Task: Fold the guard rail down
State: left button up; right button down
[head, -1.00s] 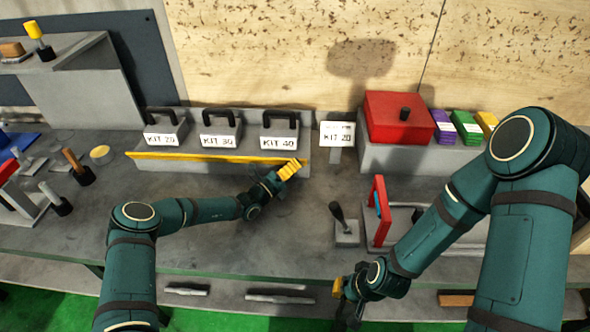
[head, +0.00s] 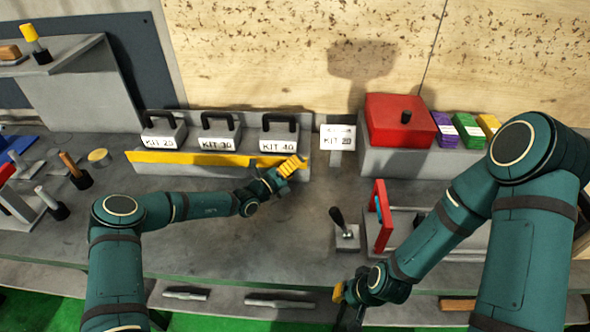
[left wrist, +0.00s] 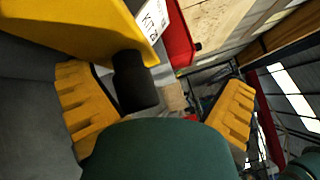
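The yellow guard rail (head: 205,158) runs along the front of the grey shelf holding the kits. Its broad face shows in the head view. In the left wrist view the rail (left wrist: 70,25) fills the upper left, with a black knob (left wrist: 134,82) on its end. My left gripper (head: 291,166) is at the rail's right end. In the left wrist view its yellow fingers (left wrist: 158,110) are spread apart, with the knob between them, nearer the left finger. Contact cannot be told. My right gripper (head: 343,300) is low at the bench's front edge, partly hidden by its own arm.
Several grey kit boxes with black handles, such as KIT 40 (head: 279,133), stand behind the rail. A red box (head: 398,120) is at the right. A lever (head: 343,230) and a red frame (head: 381,215) stand near my right arm. The bench before the rail is mostly clear.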

pick_arm(q)
jog(key=shift+m+t, duration=0.3)
jog(key=shift+t, duration=0.2)
jog(key=r, duration=0.7)
jog(key=shift+w+a, duration=0.25)
jog(key=shift+w, duration=0.15)
jog(key=shift+s+a+r, duration=0.15)
jog(key=shift+r, duration=0.1)
jog(key=shift+a, duration=0.1)
jog(key=shift+g, duration=0.5)
jog(key=f, duration=0.2)
jog(key=s+f, duration=0.1)
jog(key=f, duration=0.1)
jog(key=shift+a, duration=0.2)
jog(key=shift+s+a+p, duration=0.15)
jog(key=shift+s+p, duration=0.05)
jog(key=shift+p, duration=0.15)
jog(key=shift+c, duration=0.2)
jog(key=shift+s+a+r+p, duration=0.1)
jog(key=shift+s+a+p, duration=0.25)
jog(key=shift+s+p, duration=0.05)
jog(key=shift+c, duration=0.6)
jog(key=r+p+v, duration=0.3)
jog(key=p+v, duration=0.4)
jog(key=v, duration=0.7)
jog(key=shift+s+r+p, duration=0.15)
jog(key=shift+s+p, duration=0.1)
jog(key=shift+p, duration=0.05)
